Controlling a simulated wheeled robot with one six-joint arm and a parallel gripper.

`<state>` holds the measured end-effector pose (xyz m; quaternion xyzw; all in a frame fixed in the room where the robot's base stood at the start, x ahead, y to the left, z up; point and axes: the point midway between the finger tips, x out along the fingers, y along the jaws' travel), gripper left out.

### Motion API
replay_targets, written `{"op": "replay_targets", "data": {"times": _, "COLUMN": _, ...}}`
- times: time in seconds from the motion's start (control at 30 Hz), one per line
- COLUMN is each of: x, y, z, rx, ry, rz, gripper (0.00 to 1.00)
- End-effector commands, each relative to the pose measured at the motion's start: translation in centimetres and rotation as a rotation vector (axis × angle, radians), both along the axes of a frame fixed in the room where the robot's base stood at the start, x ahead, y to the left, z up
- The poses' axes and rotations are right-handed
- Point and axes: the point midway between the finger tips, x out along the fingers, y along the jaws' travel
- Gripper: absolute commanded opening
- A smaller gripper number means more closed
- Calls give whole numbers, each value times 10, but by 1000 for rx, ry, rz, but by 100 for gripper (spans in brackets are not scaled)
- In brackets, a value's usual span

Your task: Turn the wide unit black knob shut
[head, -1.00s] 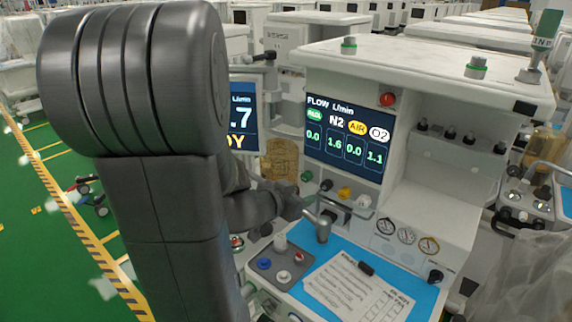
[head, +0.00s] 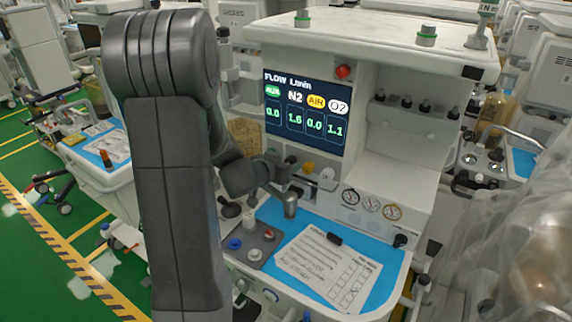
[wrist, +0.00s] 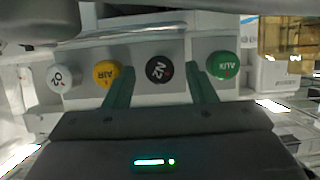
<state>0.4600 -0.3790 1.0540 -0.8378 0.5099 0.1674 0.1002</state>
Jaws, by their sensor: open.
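The black knob (wrist: 158,70), marked N2, is in the wrist view between the yellow AIR knob (wrist: 105,73) and the green AUX knob (wrist: 223,65). My gripper (wrist: 158,78) is open, with one green finger to each side of the black knob in the picture. I see no contact, and the depth of the fingers around it is unclear. In the head view the black knob (head: 291,160) sits below the flow screen (head: 305,112), and my dark gripper (head: 284,180) is just below it, partly hidden by my arm. The screen reads 1.6 under N2.
A white O2 knob (wrist: 60,78) is beyond the yellow one. Below the knobs is a blue worktop (head: 270,212) with a paper sheet (head: 328,268) and a metal fitting (head: 290,205). Another cart (head: 90,165) stands at left behind my arm. Clear plastic sheeting hangs at right.

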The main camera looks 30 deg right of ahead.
Motion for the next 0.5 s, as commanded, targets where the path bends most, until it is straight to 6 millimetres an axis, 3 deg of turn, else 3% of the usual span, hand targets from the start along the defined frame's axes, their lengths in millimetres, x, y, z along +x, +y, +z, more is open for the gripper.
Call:
{"op": "replay_targets", "data": {"times": 0.4, "x": 4, "y": -7, "z": -3, "rx": 0, "ry": 0, "rz": 1, "gripper": 51}}
{"op": "replay_targets", "data": {"times": 0.5, "x": 3, "y": -7, "z": -3, "rx": 0, "ry": 0, "rz": 0, "gripper": 33}}
